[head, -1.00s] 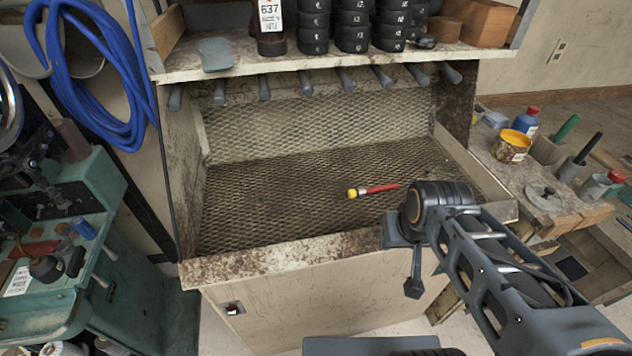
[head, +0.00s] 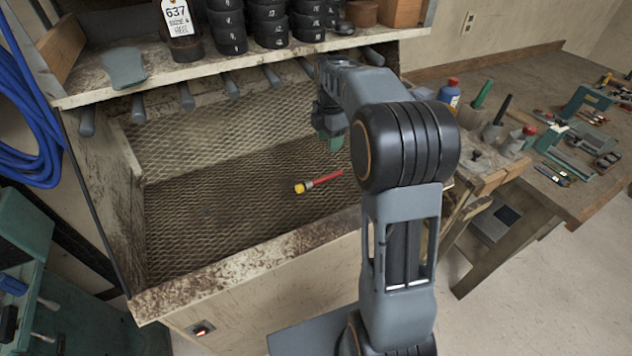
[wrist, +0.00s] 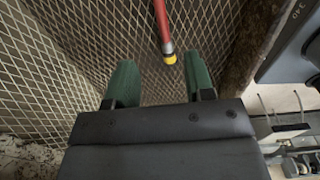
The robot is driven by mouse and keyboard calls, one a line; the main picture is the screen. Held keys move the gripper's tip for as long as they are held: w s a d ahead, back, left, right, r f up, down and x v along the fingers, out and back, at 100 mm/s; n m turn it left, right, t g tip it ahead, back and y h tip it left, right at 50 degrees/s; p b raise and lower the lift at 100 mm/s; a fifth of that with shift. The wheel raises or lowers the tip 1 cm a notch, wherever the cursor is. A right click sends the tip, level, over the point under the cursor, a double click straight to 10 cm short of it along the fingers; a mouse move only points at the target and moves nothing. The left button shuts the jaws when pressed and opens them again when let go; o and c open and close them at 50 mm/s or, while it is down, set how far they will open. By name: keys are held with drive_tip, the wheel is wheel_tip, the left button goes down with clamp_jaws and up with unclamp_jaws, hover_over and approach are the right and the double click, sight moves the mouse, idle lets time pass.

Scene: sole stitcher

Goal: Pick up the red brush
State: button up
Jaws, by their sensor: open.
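The red brush lies on the mesh floor of the booth, with a thin red handle (head: 328,179) and a yellow end (head: 300,188) pointing left in the head view. In the wrist view the brush (wrist: 163,28) runs down from the top edge, its yellow end towards my gripper. My gripper (wrist: 160,80) is open, its two green fingers apart and empty. The yellow end shows just beyond the fingertips, between their lines. In the head view my gripper (head: 330,145) is above and right of the brush, partly hidden by my arm.
The mesh booth (head: 215,262) has a dirty front ledge and side walls. A shelf (head: 220,66) with black rolls overhangs its back, with several grey handles beneath. A workbench (head: 560,190) with bottles and tools stands at right. The mesh left of the brush is clear.

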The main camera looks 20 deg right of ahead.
hover_over(329, 175)
wheel_tip(329, 175, down, 8)
drive_tip(key=shift+d+f+p, duration=0.1)
drive_tip(key=shift+f+p, duration=0.3)
drive_tip(key=shift+f, duration=2.3)
drive_tip(key=shift+c, duration=0.2)
clamp_jaws()
